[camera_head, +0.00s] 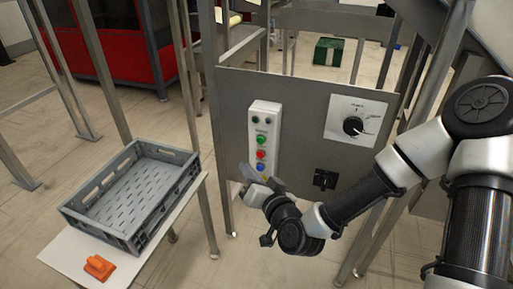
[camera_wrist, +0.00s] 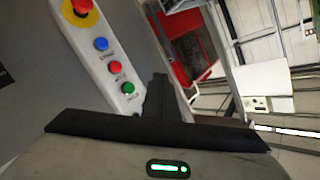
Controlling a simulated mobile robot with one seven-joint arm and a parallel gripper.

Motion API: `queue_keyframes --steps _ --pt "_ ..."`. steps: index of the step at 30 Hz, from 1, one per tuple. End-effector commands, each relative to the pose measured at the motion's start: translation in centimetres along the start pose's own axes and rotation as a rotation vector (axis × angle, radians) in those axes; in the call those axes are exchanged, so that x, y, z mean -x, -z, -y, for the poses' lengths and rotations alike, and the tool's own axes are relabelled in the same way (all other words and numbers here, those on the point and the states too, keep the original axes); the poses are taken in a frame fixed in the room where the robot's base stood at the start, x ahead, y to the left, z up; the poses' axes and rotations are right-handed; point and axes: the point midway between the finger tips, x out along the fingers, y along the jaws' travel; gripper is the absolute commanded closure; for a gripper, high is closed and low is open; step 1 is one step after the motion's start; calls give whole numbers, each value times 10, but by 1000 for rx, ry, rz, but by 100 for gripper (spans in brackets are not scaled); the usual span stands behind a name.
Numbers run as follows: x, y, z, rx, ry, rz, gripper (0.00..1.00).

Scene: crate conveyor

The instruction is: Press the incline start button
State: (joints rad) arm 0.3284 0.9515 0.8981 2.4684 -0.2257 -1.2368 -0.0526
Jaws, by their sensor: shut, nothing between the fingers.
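A white button box (camera_head: 264,112) is mounted on a grey panel. It carries a green button (camera_head: 261,139), a red button (camera_head: 260,154) and a blue button (camera_head: 260,167) in a column. The wrist view shows the green button (camera_wrist: 128,88), the red button (camera_wrist: 115,68), the blue button (camera_wrist: 101,44) and a red mushroom button on yellow (camera_wrist: 80,10). The labels are too small to read. My gripper (camera_head: 249,174) is shut and empty, in front of the box's lower part. In the wrist view its dark fingers (camera_wrist: 157,92) appear beside the green button; contact cannot be told.
A rotary dial plate (camera_head: 338,109) sits right of the box on the same grey panel (camera_head: 300,88). A grey crate (camera_head: 70,212) and an orange object (camera_head: 99,267) rest on a white table (camera_head: 62,262) at the left. Metal posts stand around the panel.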

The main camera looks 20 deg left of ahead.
Motion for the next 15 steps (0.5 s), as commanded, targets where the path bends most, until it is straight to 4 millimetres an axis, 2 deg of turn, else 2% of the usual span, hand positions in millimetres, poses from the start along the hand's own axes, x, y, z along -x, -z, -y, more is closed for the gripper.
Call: queue_keyframes --steps 15 --pt "-5 5 -3 -9 -1 -10 100"
